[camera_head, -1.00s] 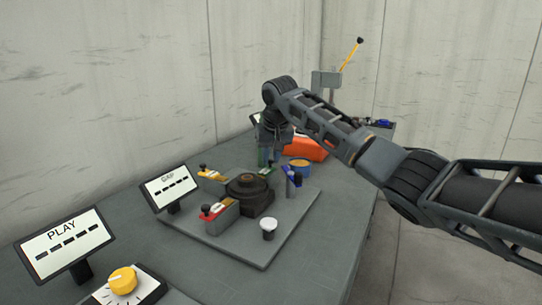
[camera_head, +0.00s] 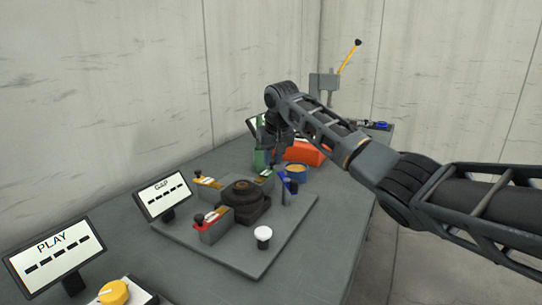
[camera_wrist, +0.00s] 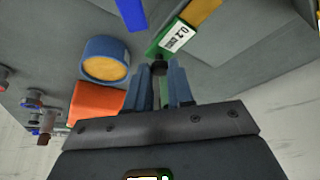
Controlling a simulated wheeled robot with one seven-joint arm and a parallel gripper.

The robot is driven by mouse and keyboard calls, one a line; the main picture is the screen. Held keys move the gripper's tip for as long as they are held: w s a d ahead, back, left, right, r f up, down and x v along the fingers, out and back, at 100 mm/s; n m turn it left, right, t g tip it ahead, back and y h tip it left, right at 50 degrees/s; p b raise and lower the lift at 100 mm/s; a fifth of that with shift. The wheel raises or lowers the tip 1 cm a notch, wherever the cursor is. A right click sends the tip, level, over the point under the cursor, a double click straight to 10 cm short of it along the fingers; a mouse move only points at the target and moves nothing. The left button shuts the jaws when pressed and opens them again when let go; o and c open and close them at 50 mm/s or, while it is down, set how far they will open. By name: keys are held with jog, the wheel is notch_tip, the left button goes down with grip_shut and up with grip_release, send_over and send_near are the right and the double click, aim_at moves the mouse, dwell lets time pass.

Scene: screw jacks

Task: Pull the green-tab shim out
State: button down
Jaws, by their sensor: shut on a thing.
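In the wrist view my gripper (camera_wrist: 160,75) is shut on the small black knob (camera_wrist: 158,67) at the end of the green-tab shim. The green tab (camera_wrist: 165,36) carries a white label reading 0.2. A brass-coloured strip (camera_wrist: 204,10) runs from it past the top edge, so its far end is not visible. In the head view my gripper (camera_head: 273,158) is behind the dark round screw jack (camera_head: 241,194). It hides most of the shim there, and I cannot tell whether the strip is still inside the jack.
A red-tab shim (camera_head: 213,218), a yellow-tab shim (camera_head: 207,181) and a blue-tab one (camera_head: 289,185) surround the jack. A blue round container (camera_wrist: 103,60) and an orange box (camera_wrist: 97,103) stand near my fingers. A white-topped button (camera_head: 263,234) is at the plate's front.

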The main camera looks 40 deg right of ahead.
jog(key=c, duration=1)
grip_release()
jog(key=shift+d, duration=0.2)
jog(key=v, duration=0.7)
jog(key=shift+s+r, duration=0.15)
jog(key=shift+r, duration=0.2)
